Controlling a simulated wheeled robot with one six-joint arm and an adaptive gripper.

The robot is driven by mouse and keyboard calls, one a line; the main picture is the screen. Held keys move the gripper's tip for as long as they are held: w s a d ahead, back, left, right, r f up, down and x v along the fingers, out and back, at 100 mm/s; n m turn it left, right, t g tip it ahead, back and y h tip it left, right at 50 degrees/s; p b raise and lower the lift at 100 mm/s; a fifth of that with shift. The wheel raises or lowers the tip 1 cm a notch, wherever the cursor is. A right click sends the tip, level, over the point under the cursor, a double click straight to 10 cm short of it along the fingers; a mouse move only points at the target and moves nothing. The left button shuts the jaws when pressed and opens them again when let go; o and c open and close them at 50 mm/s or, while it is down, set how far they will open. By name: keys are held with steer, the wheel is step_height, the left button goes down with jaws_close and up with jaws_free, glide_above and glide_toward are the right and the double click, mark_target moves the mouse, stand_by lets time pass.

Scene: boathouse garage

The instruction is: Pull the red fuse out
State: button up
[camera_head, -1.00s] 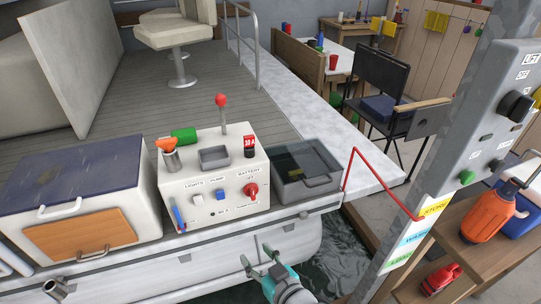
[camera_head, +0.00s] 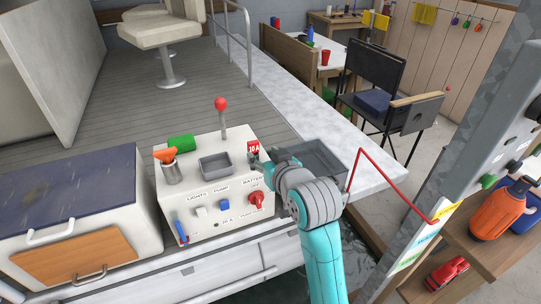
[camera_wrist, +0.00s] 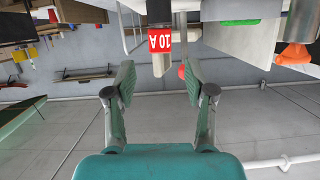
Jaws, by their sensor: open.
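The red fuse (camera_head: 253,148), with white lettering, stands on the white control box (camera_head: 180,222), at the right of its top. In the wrist view the red fuse (camera_wrist: 160,41) shows ahead of my fingertips, roughly centred between them and seen upside down. My gripper (camera_head: 268,165) is at the right side of the box, close to the fuse. In the wrist view my gripper (camera_wrist: 160,85) is open with nothing between its fingers. I see no contact with the fuse. My wrist hides part of the box's right side.
A red-knobbed lever (camera_head: 221,104) rises behind the fuse. A grey tray (camera_head: 215,165), a green cylinder (camera_head: 181,143) and an orange-handled item in a cup (camera_head: 166,156) share the box top. A grey bin (camera_head: 320,158) stands just right. A red rail (camera_head: 385,185) is farther right.

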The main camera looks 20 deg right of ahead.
mark_target(254, 146)
steer(key=shift+x, duration=4.45)
jaws_close()
steer(key=shift+r, duration=0.1)
steer(key=shift+d+r, duration=0.1)
steer(key=shift+r, duration=2.05)
